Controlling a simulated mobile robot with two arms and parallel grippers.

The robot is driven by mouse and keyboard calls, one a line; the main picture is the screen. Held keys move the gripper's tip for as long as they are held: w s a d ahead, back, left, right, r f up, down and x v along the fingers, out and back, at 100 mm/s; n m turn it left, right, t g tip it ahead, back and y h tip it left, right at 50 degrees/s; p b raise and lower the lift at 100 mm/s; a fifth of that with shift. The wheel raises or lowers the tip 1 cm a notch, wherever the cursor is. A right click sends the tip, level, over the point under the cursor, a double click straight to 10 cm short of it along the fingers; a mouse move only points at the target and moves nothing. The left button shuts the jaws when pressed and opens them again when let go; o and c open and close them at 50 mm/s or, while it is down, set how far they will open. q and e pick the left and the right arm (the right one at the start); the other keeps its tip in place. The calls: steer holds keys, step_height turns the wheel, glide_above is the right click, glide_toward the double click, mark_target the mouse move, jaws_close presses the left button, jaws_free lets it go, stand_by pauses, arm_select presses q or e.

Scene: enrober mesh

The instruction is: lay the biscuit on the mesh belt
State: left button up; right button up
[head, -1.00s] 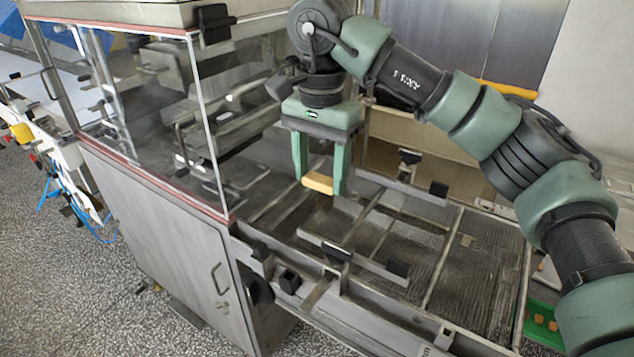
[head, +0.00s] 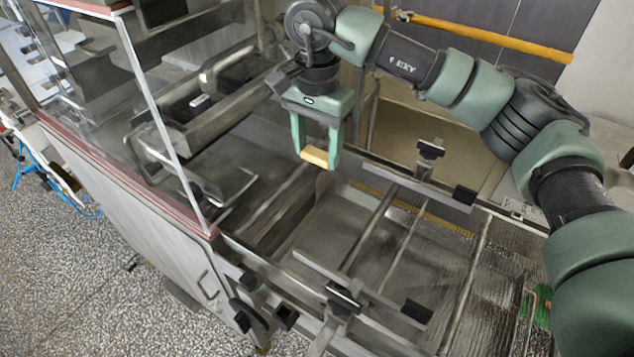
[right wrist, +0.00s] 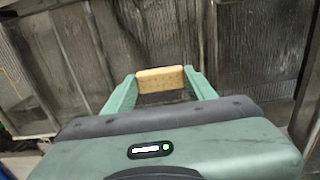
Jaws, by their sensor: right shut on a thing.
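The biscuit (head: 315,156) is a small pale tan bar, held crosswise between the green fingertips of my right gripper (head: 317,158). It also shows in the right wrist view (right wrist: 160,78), spanning both fingers. My right gripper points down and is shut on it, above the machine's open bed. The mesh belt (head: 498,300) shows as dark ribbed wire at the lower right of the head view, and ribbed mesh (right wrist: 160,30) lies beyond the biscuit in the right wrist view. The gap between biscuit and mesh is hard to judge. My left gripper is not in view.
A clear-windowed housing (head: 165,130) stands to the left of my right gripper. Bars with black end blocks (head: 430,150) cross above the bed, behind and in front. A green tray (head: 543,305) is partly hidden at the right.

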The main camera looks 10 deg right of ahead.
steer(key=p, duration=0.1)
glide_above(317, 199)
step_height(317, 199, down, 5)
step_height(317, 199, down, 2)
steer(key=shift+f, duration=0.25)
step_height(317, 199, down, 4)
steer(key=shift+f+p, duration=0.1)
steer(key=shift+p, duration=0.75)
steer(key=shift+f, duration=0.2)
steer(key=o, duration=1)
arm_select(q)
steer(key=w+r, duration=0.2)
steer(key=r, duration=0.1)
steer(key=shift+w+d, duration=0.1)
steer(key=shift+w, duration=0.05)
